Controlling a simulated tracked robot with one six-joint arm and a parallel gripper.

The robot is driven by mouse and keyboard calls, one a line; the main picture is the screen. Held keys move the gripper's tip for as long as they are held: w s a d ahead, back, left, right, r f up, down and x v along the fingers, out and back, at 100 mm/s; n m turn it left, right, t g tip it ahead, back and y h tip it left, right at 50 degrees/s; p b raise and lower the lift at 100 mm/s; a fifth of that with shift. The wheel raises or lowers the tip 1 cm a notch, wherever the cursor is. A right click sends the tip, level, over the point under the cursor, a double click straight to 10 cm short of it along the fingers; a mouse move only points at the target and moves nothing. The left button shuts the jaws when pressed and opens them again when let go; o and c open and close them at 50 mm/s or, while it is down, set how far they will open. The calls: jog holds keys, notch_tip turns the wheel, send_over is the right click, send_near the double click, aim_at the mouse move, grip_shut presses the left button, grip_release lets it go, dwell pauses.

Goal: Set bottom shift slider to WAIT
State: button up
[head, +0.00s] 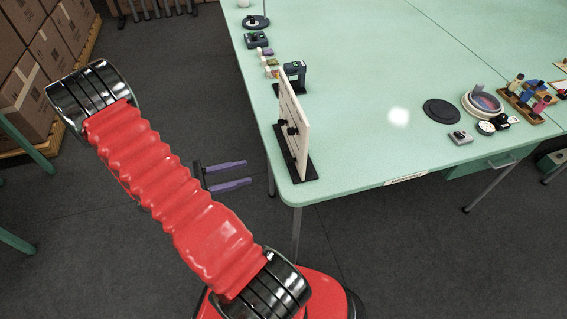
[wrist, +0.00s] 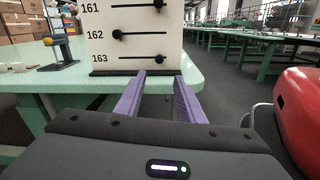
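A white upright board (head: 303,125) stands on a black base at the near left corner of the green table, seen almost edge-on in the head view. In the wrist view the board (wrist: 138,22) shows rows 161, 162 and 163, each a line with a black knob. The 163 knob (wrist: 162,59), on the lowest row, sits at the right. The 162 knob (wrist: 117,35) sits at the left, and the 161 knob (wrist: 158,4) at the right. No WAIT label is readable. My gripper (head: 245,173) has purple fingers, apart and empty, left of the board; its fingertips (wrist: 160,75) lie below the 163 knob.
The green table (head: 360,80) extends right and back. A dark device (head: 295,74) stands behind the board, and small items line the left edge. A black disc (head: 441,112) and a round dish (head: 481,104) lie at the right. Floor left of the table is clear near my gripper.

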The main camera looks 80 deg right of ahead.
aim_at(291, 160)
jog(key=shift+s, duration=0.1)
dwell(0.3)
jog(key=x, duration=1.3)
jog(key=shift+s+d, duration=0.2)
jog(key=shift+s, duration=0.1)
grip_shut()
dwell(0.5)
